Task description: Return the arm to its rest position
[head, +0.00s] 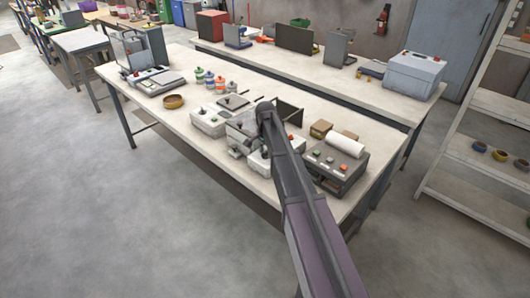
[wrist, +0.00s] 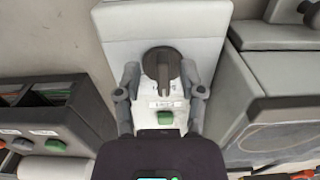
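In the wrist view my gripper (wrist: 160,78) has its two grey fingers spread apart, with nothing held between them. Past the fingertips, between them in the picture, is a dark round knob (wrist: 162,64) on a pale machine panel. A green button (wrist: 165,118) sits below the knob. I cannot tell how far the fingers are from the panel. In the head view my arm reaches out over the front workbench (head: 245,172), among the bagging machines. My gripper is hidden there behind the arm's end.
A dark control box (head: 338,172) with coloured buttons and a white roll (head: 346,145) stand right of the arm. A pale machine (head: 210,122), several bottles and a brown bowl (head: 174,101) are to its left. Open floor (head: 110,220) lies in front of the bench.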

